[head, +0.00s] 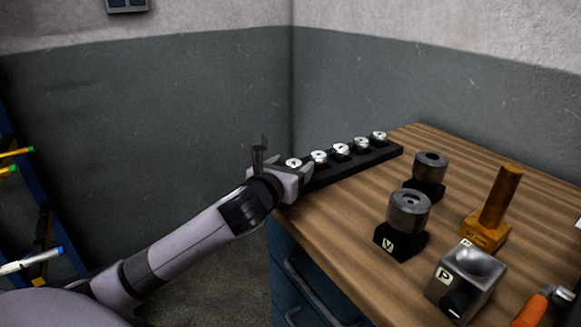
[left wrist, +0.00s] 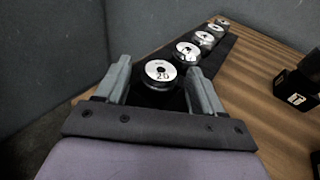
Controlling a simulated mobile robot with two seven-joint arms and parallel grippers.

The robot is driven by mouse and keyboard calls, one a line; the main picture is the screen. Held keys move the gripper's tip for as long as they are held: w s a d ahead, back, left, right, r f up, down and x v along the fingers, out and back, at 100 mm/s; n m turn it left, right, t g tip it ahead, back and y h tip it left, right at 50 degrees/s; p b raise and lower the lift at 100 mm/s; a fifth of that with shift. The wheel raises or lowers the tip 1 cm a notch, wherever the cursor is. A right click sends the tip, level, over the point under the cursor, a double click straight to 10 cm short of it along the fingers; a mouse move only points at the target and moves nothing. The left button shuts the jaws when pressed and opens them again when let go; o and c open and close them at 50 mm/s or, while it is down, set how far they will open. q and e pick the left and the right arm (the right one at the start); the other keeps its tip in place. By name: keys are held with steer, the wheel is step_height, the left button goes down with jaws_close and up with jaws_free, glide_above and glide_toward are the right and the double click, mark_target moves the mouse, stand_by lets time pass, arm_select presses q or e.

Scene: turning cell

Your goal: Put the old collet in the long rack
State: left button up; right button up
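The long rack (head: 350,167) is a black bar along the far left edge of the wooden bench, with several silver, round collets in a row. The nearest collet (head: 293,162) sits at the rack's near end; in the left wrist view this collet (left wrist: 160,72) has a white face that seems to read 26. My left gripper (head: 281,160) is at that end, and in the left wrist view its fingers (left wrist: 160,88) stand open on either side of the collet, with small gaps. I cannot tell from markings which collet is the old one. My right gripper is not in view.
On the bench (head: 330,215) stand two dark grey cylinders on black blocks, one marked V (head: 408,210) and one behind (head: 430,168). A brass-coloured post (head: 500,195), a metal block marked P (head: 466,278) and an orange-handled tool (head: 531,311) are at right.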

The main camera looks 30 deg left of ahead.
arm_select(q)
steer(key=shift+r, duration=0.15)
steer(key=v, duration=1.2)
stand_by(0.5)
